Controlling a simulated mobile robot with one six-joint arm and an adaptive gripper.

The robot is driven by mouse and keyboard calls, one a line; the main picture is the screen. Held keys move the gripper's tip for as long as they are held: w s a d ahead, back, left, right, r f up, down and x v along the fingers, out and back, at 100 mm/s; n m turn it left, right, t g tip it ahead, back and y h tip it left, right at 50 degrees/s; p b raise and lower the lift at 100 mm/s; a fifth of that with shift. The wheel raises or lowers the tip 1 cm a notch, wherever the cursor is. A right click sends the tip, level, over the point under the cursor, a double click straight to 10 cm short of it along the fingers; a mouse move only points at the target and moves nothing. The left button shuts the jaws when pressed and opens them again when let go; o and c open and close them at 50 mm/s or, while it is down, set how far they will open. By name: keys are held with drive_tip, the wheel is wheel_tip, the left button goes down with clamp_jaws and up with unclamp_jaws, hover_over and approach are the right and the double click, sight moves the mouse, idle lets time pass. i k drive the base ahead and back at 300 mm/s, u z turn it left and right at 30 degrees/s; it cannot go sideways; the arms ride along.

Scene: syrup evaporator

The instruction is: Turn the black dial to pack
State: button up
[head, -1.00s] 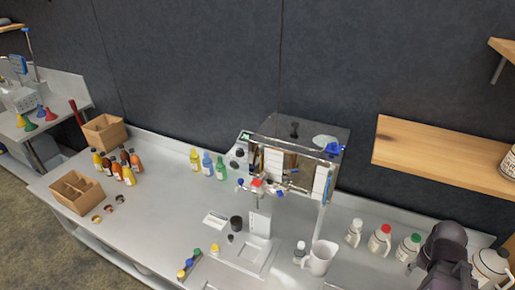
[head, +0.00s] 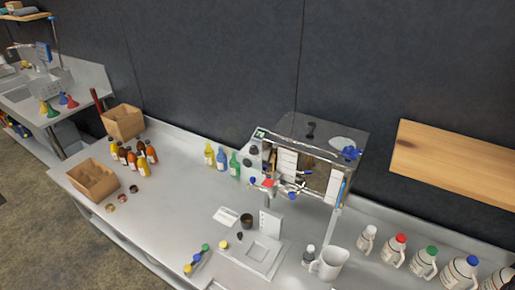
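The evaporator (head: 318,150) stands at the back of the steel counter, against the dark wall. A control panel with a small green display (head: 260,134) is on its left side. Two black dials show on that panel, an upper one (head: 253,150) and a lower one (head: 247,162). Their pointers and any lettering, including "pack", are too small to read. I cannot tell which setting either dial is at. My gripper is not in view.
Yellow, blue and green bottles (head: 221,159) stand just left of the panel. A white pitcher (head: 330,264) and several jugs (head: 423,262) stand to the right. A wooden shelf (head: 455,165) juts out at right. The counter's middle left is mostly clear.

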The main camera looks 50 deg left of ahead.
sight(253, 150)
drive_tip(key=z, duration=0.1)
drive_tip(key=k, duration=1.45)
drive_tip(key=u, duration=1.6)
drive_tip(key=i, duration=0.9)
drive_tip(key=z, duration=0.2)
